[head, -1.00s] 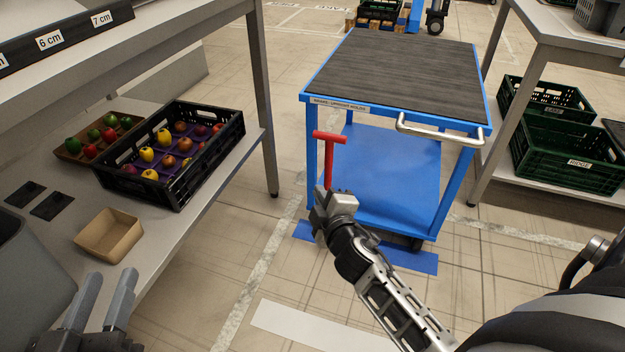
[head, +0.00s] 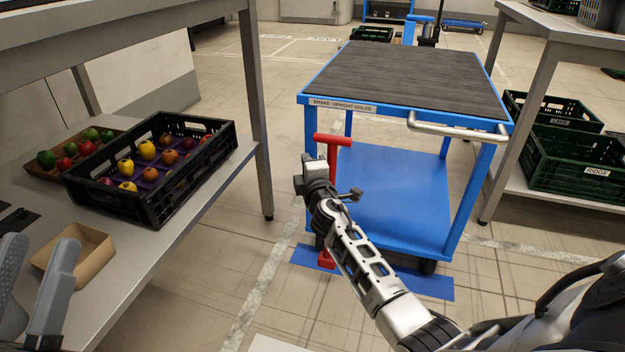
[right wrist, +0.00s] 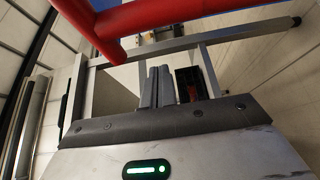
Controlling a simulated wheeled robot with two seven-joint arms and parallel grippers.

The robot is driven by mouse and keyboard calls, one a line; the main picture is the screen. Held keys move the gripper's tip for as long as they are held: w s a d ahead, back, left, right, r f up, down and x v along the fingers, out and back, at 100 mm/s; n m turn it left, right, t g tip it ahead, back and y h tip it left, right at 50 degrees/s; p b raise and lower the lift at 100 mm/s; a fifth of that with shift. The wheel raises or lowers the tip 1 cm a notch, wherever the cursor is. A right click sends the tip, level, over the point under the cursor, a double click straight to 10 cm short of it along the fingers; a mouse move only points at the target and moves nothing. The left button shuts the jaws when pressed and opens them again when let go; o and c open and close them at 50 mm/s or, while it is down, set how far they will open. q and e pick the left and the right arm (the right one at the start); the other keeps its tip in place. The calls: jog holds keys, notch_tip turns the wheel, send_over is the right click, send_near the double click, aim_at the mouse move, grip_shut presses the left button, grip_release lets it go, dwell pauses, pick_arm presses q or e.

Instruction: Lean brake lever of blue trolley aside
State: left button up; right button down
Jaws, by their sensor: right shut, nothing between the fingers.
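The blue trolley (head: 400,200) stands ahead with a dark ribbed top and a label reading "BRAKE: UPRIGHT HOLDS". Its red brake lever (head: 332,155) with a T-shaped handle stands about upright at the trolley's near left corner. My right gripper (head: 308,165) is just left of the lever's upper shaft, below the handle; my arm hides part of the shaft. In the right wrist view the fingers (right wrist: 158,86) are shut and empty, and the red lever (right wrist: 150,20) crosses the top; contact cannot be told. My left gripper (head: 42,245) is open and empty at the lower left.
A grey bench at left holds a black crate (head: 150,205) of fruit, a brown tray (head: 45,180) and an empty cardboard box (head: 85,260). Green crates (head: 575,165) sit on a shelf at right. Blue floor tape (head: 430,287) lies under the trolley. Floor left of the trolley is clear.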

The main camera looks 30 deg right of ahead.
pick_arm(q)
jog(key=shift+w+f+n+g+y+p, duration=0.2)
jog(key=shift+f+n+g+y+p, duration=0.2)
jog(key=shift+f+n+y+p, duration=0.5)
pick_arm(e)
jog(key=shift+s+d, duration=0.4)
jog(key=shift+d, duration=0.5)
jog(key=shift+s+d, duration=0.4)
jog(key=shift+d, duration=0.45)
jog(key=shift+s+d, duration=0.1)
